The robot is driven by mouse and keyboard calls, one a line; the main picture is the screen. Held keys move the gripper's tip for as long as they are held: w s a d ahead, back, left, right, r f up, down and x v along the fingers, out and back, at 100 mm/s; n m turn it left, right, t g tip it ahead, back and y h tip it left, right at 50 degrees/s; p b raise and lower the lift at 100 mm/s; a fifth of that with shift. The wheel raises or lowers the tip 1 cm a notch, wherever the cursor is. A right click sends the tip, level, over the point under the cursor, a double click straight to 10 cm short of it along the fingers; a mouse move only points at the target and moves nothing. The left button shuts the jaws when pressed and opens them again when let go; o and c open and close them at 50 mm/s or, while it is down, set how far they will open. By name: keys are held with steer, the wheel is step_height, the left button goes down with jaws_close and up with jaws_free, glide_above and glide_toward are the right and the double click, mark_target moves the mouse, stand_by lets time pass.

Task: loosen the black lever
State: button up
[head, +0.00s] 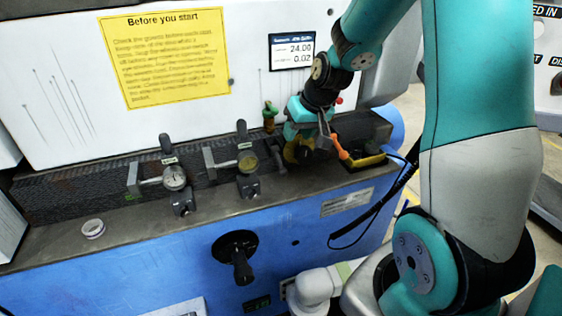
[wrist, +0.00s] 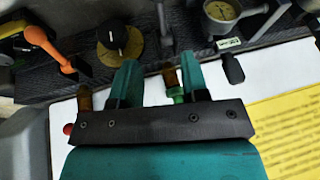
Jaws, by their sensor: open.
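A large black lever (head: 240,258) sits on a round black hub on the blue front panel, below and left of my gripper (head: 299,135). Smaller black handles also stand on the gauge holders, one at the left (head: 166,145) and one nearer my gripper (head: 241,132). I cannot tell which one the task means. In the wrist view my gripper (wrist: 158,76) is open with its two teal fingers apart. A green and brass fitting (wrist: 173,86) shows between the fingers; I cannot tell its depth. A black-tipped handle (wrist: 232,67) lies right of the fingers.
An orange lever (wrist: 45,45) and a black knob on a yellow dial (wrist: 120,42) are close to my fingers. Two dial gauges, left (head: 174,177) and right (head: 248,161), stand on the ledge. A small ring (head: 93,228) lies at the left. A black cable (head: 375,215) hangs at the right.

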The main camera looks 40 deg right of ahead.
mark_target(281, 163)
steer(key=p+x, duration=0.2)
steer(key=x, duration=1.1)
steer(key=shift+w+f, duration=0.1)
steer(key=shift+f, duration=0.2)
steer(key=shift+c, duration=0.2)
jaws_close()
steer(key=shift+a, duration=0.1)
